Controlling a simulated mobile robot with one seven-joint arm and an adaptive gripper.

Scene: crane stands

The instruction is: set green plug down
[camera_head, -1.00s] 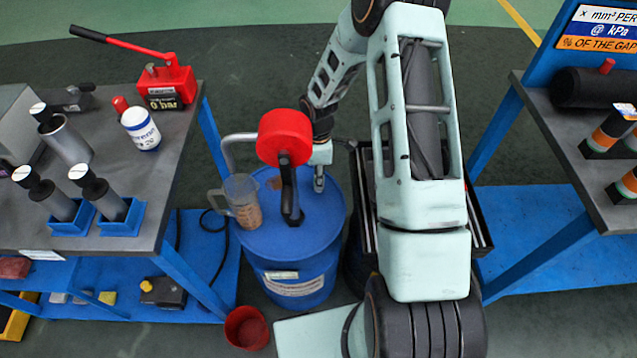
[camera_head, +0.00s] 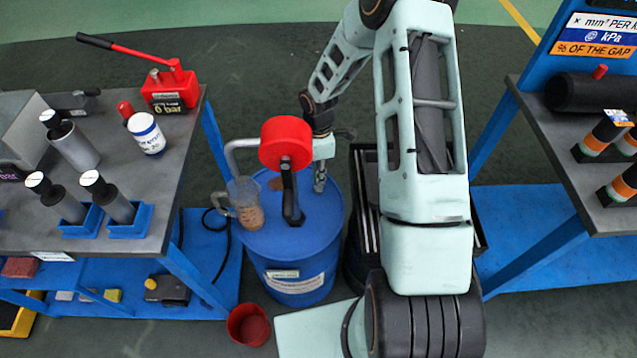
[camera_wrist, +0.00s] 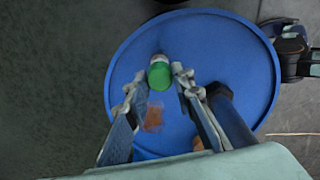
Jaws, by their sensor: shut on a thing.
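The green plug (camera_wrist: 159,74), with a pale top end, shows between my fingertips in the wrist view. My gripper (camera_wrist: 158,84) is shut on it. Behind it lies the blue drum's top (camera_wrist: 225,60); I cannot tell whether the plug touches it. In the head view my gripper (camera_head: 320,183) is low over the right part of the blue drum (camera_head: 318,215). The plug cannot be made out there.
A pump with a red round head (camera_head: 285,143) stands on the drum, left of my gripper. A red bucket (camera_head: 248,324) stands on the floor in front. Benches flank both sides.

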